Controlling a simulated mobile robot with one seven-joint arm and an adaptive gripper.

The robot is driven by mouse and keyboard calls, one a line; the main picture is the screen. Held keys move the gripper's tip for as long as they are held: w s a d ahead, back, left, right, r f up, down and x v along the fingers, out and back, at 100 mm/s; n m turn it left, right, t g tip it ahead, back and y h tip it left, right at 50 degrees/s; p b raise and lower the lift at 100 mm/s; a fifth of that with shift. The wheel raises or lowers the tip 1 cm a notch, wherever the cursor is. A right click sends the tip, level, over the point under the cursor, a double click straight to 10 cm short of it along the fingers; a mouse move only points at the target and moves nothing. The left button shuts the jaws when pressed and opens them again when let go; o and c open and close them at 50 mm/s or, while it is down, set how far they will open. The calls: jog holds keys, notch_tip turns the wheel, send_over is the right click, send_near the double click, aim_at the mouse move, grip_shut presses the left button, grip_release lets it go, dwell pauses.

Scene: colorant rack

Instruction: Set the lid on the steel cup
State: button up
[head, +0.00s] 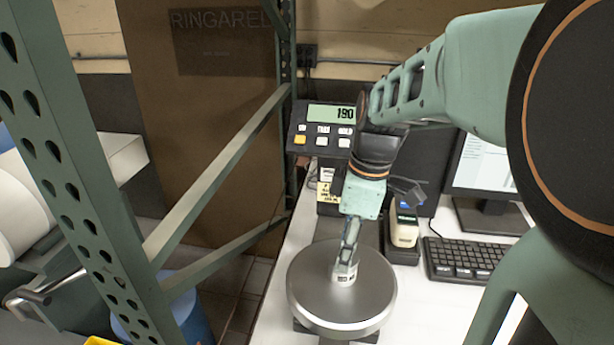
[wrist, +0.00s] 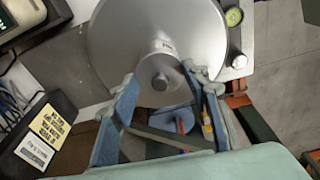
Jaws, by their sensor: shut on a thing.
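A small steel cup (head: 344,277) stands near the middle of the round scale pan (head: 315,300); its side shows in the wrist view (wrist: 157,48). The round steel lid (wrist: 160,78), with a small dark knob at its centre, is at the cup's top, between my fingertips. My gripper (head: 348,258) points down over the pan, shut on the lid, with a finger on each side in the wrist view (wrist: 160,74). The lid looks lined up with the cup, but I cannot tell whether it rests fully on the rim. My fingers hide the lid in the head view.
A handheld device (head: 404,225), a keyboard (head: 465,258) and a monitor (head: 488,170) stand to the right. A green rack upright (head: 85,180) and its braces bound the left side. A bubble level (wrist: 233,16) sits beside the pan.

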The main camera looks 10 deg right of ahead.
jog(key=shift+f, duration=0.25)
jog(key=o, duration=1.2)
jog(key=shift+r, duration=0.15)
